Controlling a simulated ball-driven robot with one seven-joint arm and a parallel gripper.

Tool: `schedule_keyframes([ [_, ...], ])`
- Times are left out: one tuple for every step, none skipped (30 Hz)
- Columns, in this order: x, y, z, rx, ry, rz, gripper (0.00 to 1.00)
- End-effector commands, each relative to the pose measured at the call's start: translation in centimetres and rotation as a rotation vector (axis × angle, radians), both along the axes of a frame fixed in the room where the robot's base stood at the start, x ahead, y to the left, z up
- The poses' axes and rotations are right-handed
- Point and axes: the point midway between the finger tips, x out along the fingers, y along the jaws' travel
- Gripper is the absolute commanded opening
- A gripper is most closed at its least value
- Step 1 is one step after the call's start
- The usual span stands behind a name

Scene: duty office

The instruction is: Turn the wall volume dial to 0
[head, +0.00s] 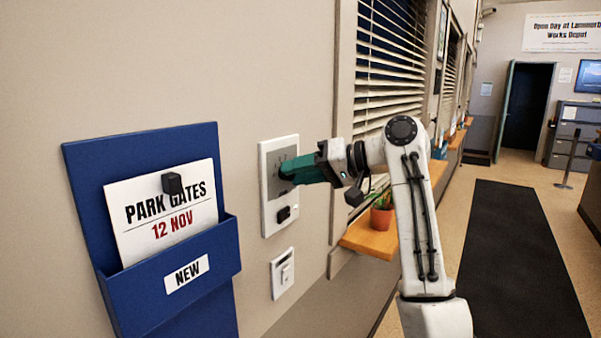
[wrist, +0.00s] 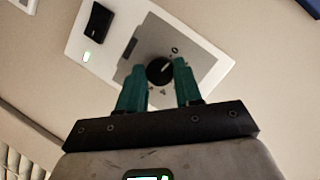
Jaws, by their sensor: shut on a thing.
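The wall volume dial (wrist: 158,71) is a small round black knob on a grey plate in a white wall panel (head: 267,215). In the wrist view a pale line on its face points to the upper right, towards a dark round mark like a 0 on the plate. My gripper (wrist: 160,72) has its two teal fingers on either side of the dial, closed on it. In the head view my gripper (head: 287,170) reaches the panel from the right, and its fingers hide the dial.
A black rocker switch (wrist: 97,22) and a small lit light (wrist: 87,57) share the panel. A white switch (head: 283,274) is below it. A blue wall holder (head: 200,289) with a card is at left. A wooden sill (head: 368,240) with a potted plant (head: 381,216) is close to my arm.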

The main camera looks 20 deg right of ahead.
Motion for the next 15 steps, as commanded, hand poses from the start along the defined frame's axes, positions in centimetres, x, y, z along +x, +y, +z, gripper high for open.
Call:
schedule_keyframes([
  [-0.04,0.16,-0.49,-0.027,-0.006,0.004,0.04],
  [-0.05,0.17,-0.49,-0.040,-0.016,0.004,0.04],
  [-0.06,0.18,-0.48,-0.054,-0.027,0.004,0.04],
  [-0.06,0.18,-0.48,-0.066,-0.035,0.005,0.04],
  [-0.06,0.18,-0.48,-0.075,-0.042,0.004,0.04],
  [-0.06,0.18,-0.49,-0.086,-0.050,0.004,0.04],
  [-0.05,0.18,-0.50,-0.094,-0.055,0.004,0.04],
  [-0.05,0.19,-0.52,-0.102,-0.060,0.004,0.04],
  [-0.06,0.19,-0.52,-0.111,-0.066,0.004,0.04],
  [-0.06,0.20,-0.52,-0.115,-0.069,0.005,0.04],
  [-0.06,0.21,-0.53,-0.119,-0.073,0.004,0.04],
  [-0.06,0.22,-0.54,-0.124,-0.076,0.004,0.04],
  [-0.06,0.22,-0.54,-0.126,-0.078,0.004,0.04],
  [-0.06,0.22,-0.54,-0.129,-0.080,0.005,0.04],
  [-0.07,0.22,-0.54,-0.131,-0.081,0.005,0.04],
])
